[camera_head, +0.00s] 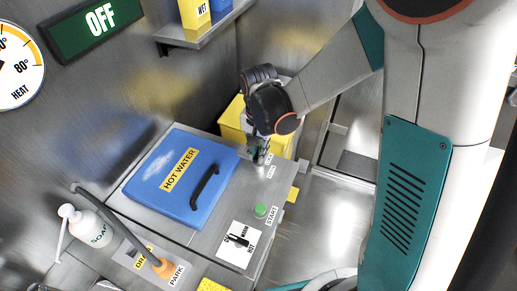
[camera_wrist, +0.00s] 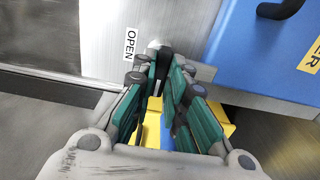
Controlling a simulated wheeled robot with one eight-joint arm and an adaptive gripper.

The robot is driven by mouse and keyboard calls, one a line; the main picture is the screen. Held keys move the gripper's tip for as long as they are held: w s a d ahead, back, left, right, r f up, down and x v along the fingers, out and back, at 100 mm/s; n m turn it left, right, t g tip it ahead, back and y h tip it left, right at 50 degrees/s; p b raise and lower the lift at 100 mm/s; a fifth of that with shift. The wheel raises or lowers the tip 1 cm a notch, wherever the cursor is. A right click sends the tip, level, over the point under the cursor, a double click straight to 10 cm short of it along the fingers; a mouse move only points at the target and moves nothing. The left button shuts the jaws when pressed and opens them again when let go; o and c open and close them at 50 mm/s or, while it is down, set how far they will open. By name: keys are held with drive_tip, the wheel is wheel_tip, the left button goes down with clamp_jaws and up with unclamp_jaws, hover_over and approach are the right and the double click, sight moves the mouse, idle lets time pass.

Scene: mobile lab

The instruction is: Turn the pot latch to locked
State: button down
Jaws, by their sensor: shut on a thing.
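The pot latch (camera_wrist: 164,56) is a small dark piece on the grey metal top, beside the blue HOT WATER lid (camera_head: 170,182). In the wrist view it stands between the tips of my gripper (camera_wrist: 160,72), and an OPEN label (camera_wrist: 130,44) is just left of it. My gripper (camera_head: 259,157) also shows in the head view, pointing down at the counter edge right of the lid. It is shut on the latch. The head view hides most of the latch behind my gripper. The small labels beside it there are hard to read.
A yellow bin (camera_head: 234,118) stands behind my gripper. A green START button (camera_head: 260,211) and a knob on a white dial plate (camera_head: 238,243) are nearer on the counter. A soap bottle (camera_head: 88,226) and a drain lever with orange end (camera_head: 163,267) are at lower left.

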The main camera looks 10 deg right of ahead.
idle(0.4)
drive_tip(key=c, duration=1.6)
unclamp_jaws()
wheel_tip(320, 180, up, 12)
drive_tip(key=shift+s, duration=0.1)
drive_tip(key=s+d+r+n+t, duration=0.3)
drive_tip(key=s+d, duration=0.2)
drive_tip(key=s, duration=0.2)
drive_tip(key=s+d+r+n+t, duration=0.3)
drive_tip(key=s+d+t, duration=0.1)
drive_tip(key=s+d, duration=0.1)
drive_tip(key=shift+s+r+n, duration=0.35)
drive_tip(key=shift+s+n, duration=0.05)
drive_tip(key=shift+s, duration=0.5)
